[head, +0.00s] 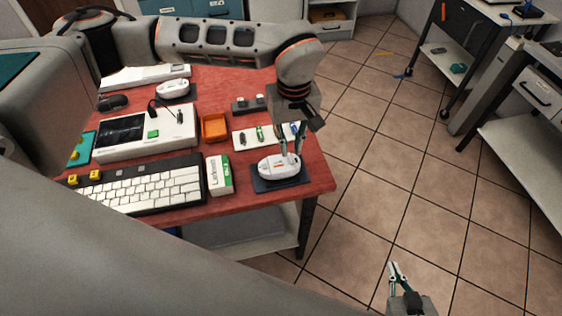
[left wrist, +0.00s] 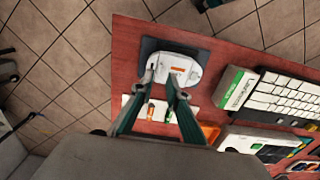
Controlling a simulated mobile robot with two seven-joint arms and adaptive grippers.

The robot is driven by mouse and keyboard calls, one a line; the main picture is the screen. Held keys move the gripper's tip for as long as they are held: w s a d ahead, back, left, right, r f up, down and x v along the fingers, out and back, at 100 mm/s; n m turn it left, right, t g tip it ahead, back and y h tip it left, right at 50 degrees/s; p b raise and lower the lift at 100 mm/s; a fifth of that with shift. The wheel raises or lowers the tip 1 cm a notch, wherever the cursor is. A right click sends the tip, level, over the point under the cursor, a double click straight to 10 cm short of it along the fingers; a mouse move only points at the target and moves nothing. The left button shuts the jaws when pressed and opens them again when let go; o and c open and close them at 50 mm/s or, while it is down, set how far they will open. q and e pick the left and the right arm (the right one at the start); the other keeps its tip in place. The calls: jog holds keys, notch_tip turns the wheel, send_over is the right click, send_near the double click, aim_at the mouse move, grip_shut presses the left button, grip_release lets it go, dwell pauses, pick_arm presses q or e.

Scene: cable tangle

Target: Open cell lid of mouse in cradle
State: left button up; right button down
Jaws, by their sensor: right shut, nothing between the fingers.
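A white mouse (head: 277,167) lies in a dark cradle (head: 262,187) at the table's front right corner. The mouse (left wrist: 186,65) also shows in the left wrist view, with a small orange mark on its upper face; the lid's outline is too small to make out. My left gripper (head: 291,154) points down over the mouse's far right end. Its fingertips (left wrist: 161,76) are apart at the mouse's near edge in the left wrist view, with nothing clearly held; contact is unclear. My right gripper (head: 397,272) is shut and empty over the floor, away from the table.
A green and white box (head: 220,175) and a keyboard (head: 145,188) stand left of the cradle. A white mat (head: 243,141) with small cells lies behind it, beside an orange tray (head: 214,127). A second white mouse (head: 172,88) sits farther back. Floor right of the table is clear.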

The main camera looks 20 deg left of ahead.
aim_at(290, 159)
pick_arm(q)
jog(key=shift+f+b, duration=0.9)
jog(key=shift+f, duration=0.8)
jog(key=shift+f, duration=0.15)
dwell(0.8)
grip_shut()
